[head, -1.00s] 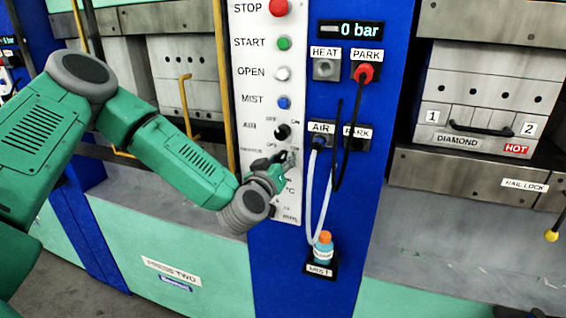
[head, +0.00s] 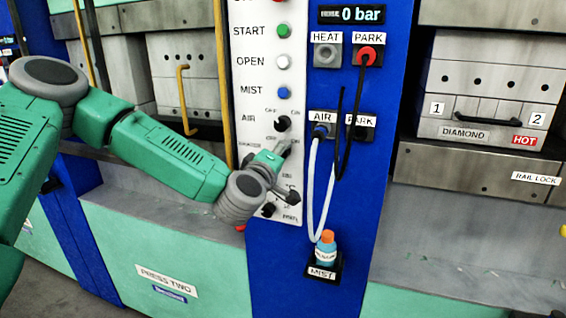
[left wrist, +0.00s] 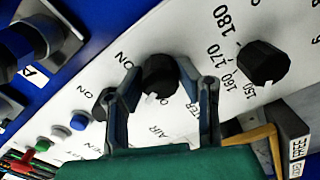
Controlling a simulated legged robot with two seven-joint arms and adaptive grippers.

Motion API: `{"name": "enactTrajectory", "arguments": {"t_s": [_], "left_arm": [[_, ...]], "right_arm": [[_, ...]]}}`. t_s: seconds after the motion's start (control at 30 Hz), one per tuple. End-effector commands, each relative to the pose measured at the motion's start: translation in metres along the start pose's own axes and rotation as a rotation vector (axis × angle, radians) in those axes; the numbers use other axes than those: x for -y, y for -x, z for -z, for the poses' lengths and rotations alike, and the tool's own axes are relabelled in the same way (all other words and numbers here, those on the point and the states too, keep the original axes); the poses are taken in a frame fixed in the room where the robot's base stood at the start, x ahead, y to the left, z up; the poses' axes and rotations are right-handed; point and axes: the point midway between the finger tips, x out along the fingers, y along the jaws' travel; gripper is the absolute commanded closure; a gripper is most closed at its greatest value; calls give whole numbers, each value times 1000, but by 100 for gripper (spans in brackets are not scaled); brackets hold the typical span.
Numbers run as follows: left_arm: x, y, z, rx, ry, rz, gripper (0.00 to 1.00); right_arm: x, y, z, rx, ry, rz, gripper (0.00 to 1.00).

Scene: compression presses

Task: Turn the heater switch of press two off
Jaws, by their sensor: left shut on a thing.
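The heater switch (left wrist: 158,76) is a black knob with a white pointer, on press two's pale control panel. In the left wrist view it sits between the two fingers of my left gripper (left wrist: 160,78), which is shut on it. Its pointer points down in that picture, between the ON and OFF labels. In the head view my left gripper (head: 283,152) reaches the panel (head: 258,110) just below the AIR switch (head: 283,124), and it hides the heater switch. My right gripper is not in view.
The temperature knob (left wrist: 262,62) with its number scale is beside the right finger. The AIR knob (left wrist: 103,103) is close to the left finger. Hoses (head: 330,175) hang right of the panel, above an orange-capped bottle (head: 325,248). A yellow handle (head: 184,95) is at left.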

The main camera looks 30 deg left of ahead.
Motion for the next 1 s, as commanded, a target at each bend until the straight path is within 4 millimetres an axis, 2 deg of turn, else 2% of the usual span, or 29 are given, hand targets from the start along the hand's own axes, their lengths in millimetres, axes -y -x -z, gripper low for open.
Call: {"name": "enactTrajectory", "arguments": {"t_s": [0.03,0.33,0.87,0.9,0.93,1.0], "left_arm": [[8,2,-1,2,25,13,100],[8,2,-2,2,132,16,100],[9,2,-2,4,154,20,100],[9,2,-2,4,154,20,60],[9,2,-2,4,154,19,51],[8,1,-2,3,154,16,51]], "right_arm": [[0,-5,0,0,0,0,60],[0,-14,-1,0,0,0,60],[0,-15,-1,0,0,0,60],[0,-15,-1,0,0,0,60],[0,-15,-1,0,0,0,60],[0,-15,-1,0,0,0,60]]}}
